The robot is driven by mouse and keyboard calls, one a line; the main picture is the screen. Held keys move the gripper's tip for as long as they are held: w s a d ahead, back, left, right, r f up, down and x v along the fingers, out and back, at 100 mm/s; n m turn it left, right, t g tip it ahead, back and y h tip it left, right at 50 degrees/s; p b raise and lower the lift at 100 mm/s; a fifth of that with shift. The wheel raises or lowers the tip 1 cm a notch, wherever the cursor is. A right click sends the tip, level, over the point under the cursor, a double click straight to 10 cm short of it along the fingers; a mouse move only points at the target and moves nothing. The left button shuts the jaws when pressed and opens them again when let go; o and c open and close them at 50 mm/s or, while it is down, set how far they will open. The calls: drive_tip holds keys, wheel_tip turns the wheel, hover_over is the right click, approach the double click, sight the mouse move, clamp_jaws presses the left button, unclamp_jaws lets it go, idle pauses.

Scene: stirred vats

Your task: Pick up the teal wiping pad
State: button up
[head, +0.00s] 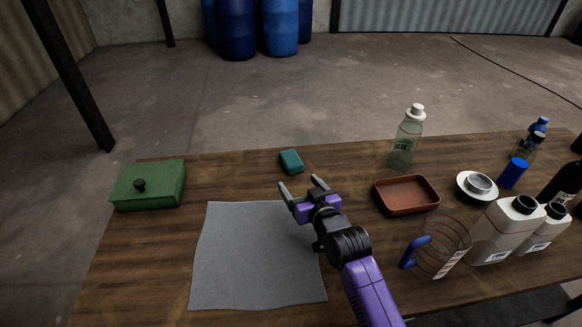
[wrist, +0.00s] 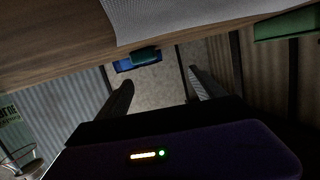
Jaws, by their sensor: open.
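The teal wiping pad (head: 291,161) lies on the wooden table near its far edge, with nothing touching it. In the wrist view, where the scene looks upside down, the pad (wrist: 146,56) shows at the table edge. My gripper (head: 300,184) is open and empty. It is on the near side of the pad, apart from it, with its fingers pointing toward the far edge. In the wrist view its two fingers (wrist: 160,78) stand spread apart with nothing between them.
A grey mat (head: 245,260) lies left of my arm, and a green box (head: 165,190) stands at far left. To the right are a brown tray (head: 408,193), a clear bottle (head: 406,140), a jug (head: 440,250) and several containers. The table around the pad is clear.

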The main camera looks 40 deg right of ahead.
drive_tip(key=g, duration=0.2)
approach(292, 160)
drive_tip(key=shift+w+d+f, duration=0.5)
drive_tip(key=shift+d+f, duration=0.2)
drive_tip(key=shift+f, duration=0.15)
drive_tip(key=shift+x, duration=1.1)
drive_tip(key=w, duration=0.2)
drive_tip(key=w+d, duration=0.1)
drive_tip(key=w, duration=0.1)
drive_tip(key=shift+f, duration=0.3)
drive_tip(key=shift+w+d+f+b, duration=0.15)
drive_tip(key=shift+w+f+b, duration=0.15)
drive_tip(key=shift+w, duration=0.2)
drive_tip(key=c, duration=1.4)
drive_tip(key=shift+r, duration=0.1)
